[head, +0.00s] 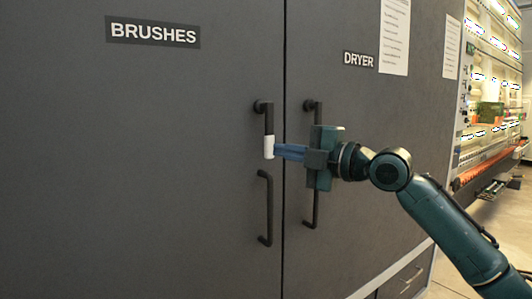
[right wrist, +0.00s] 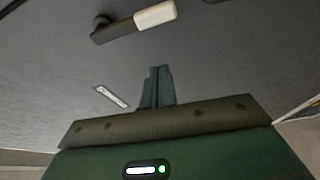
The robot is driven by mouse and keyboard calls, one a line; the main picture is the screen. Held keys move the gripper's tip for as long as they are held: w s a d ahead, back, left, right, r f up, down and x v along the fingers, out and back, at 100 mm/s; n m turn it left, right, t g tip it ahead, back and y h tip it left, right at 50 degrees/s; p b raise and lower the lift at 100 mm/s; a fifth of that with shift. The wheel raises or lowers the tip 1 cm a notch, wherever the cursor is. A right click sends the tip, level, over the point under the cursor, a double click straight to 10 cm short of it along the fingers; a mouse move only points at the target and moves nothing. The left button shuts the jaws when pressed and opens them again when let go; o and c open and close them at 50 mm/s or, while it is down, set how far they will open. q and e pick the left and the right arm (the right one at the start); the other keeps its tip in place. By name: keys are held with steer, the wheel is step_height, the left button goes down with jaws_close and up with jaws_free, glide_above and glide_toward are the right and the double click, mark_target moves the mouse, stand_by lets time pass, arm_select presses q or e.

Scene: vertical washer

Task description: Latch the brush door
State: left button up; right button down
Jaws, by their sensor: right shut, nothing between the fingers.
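The brush door (head: 150,170) is the large dark grey panel labelled BRUSHES, and it looks closed, flush with the dryer door. Its latch (head: 269,120) is a dark lever with a white grip (head: 269,147), hanging straight down near the door's right edge. My right gripper (head: 277,151) is shut and empty, its fingertips just right of the white grip. In the right wrist view, the fingertips (right wrist: 159,68) point at the door, with the white grip (right wrist: 155,15) beyond them and a gap showing between. I cannot tell about contact from the head view. My left gripper is not in view.
A dark pull handle (head: 268,210) sits below the latch. The dryer door (head: 350,200) is to the right; its dark latch (head: 312,104) and handle (head: 314,212) are partly hidden behind my right gripper. A lit panel with hoses (head: 490,90) stands at the far right.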

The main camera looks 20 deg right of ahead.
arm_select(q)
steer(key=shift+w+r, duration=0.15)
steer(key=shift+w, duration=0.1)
arm_select(e)
steer(key=v, duration=0.2)
steer(key=shift+s+r, duration=0.15)
steer(key=shift+s, duration=0.25)
